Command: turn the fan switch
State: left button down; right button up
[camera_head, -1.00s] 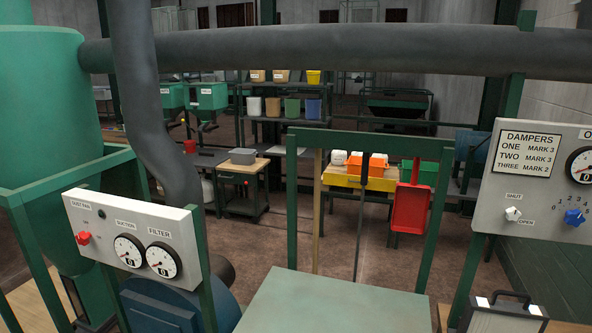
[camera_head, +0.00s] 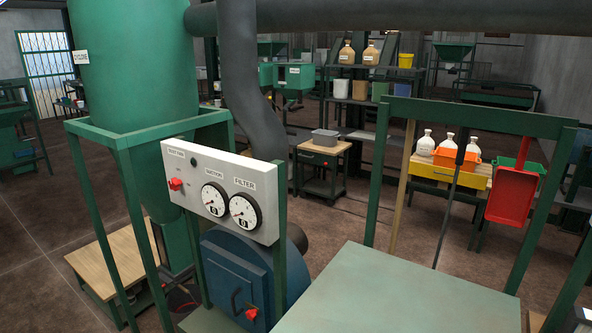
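The fan switch (camera_head: 176,184) is a small red knob at the left end of a pale grey panel (camera_head: 226,226), under a label that seems to read DUST FAN. A small dark green lamp (camera_head: 194,162) sits up and right of it. Two round white dials, suction (camera_head: 214,199) and filter (camera_head: 244,212), are to its right. The exact angle of the knob is too small to tell. Neither of my grippers is in view, and nothing touches the switch.
A green cylinder (camera_head: 130,80) in a green frame stands behind and left of the panel, with a grey pipe (camera_head: 247,85) beside it. A blue housing with a door (camera_head: 235,275) is below. A pale green tabletop (camera_head: 390,295) fills the front right. Open floor (camera_head: 40,215) lies left.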

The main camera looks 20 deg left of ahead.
aim_at(175, 184)
jog(key=u, duration=1.25)
